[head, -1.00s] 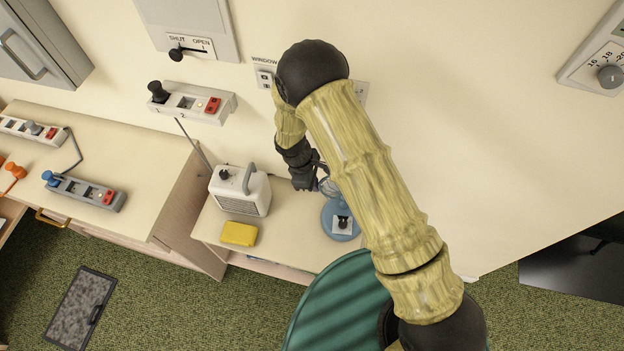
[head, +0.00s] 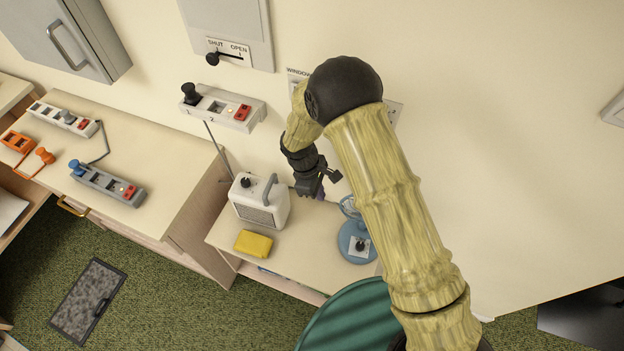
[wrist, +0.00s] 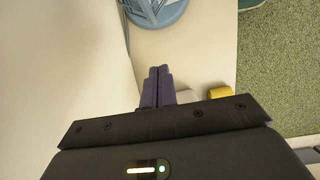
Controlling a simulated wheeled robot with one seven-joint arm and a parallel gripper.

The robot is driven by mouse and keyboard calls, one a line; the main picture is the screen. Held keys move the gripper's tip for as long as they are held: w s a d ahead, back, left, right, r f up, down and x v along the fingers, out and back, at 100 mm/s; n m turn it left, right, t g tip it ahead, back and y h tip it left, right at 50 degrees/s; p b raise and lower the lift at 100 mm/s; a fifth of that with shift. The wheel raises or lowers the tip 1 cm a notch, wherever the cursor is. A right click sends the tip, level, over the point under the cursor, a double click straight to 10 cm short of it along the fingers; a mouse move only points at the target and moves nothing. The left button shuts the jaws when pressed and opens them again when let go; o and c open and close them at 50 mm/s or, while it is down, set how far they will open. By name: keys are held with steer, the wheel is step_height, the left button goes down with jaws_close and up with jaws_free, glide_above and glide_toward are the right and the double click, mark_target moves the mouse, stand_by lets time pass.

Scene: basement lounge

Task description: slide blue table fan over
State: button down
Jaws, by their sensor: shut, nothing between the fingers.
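The blue table fan (head: 356,246) stands on the low shelf unit (head: 290,255) against the wall, with a round blue base and a dark knob on a white plate. Its upper part is partly hidden behind my arm. In the wrist view the fan (wrist: 155,10) is cut off by the top edge.
A green round-topped object (head: 350,318) stands in front. A switch box (head: 222,108) is on the wall above.

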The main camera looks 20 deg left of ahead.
steer(key=b+v, duration=0.2)
steer(key=v, duration=0.5)
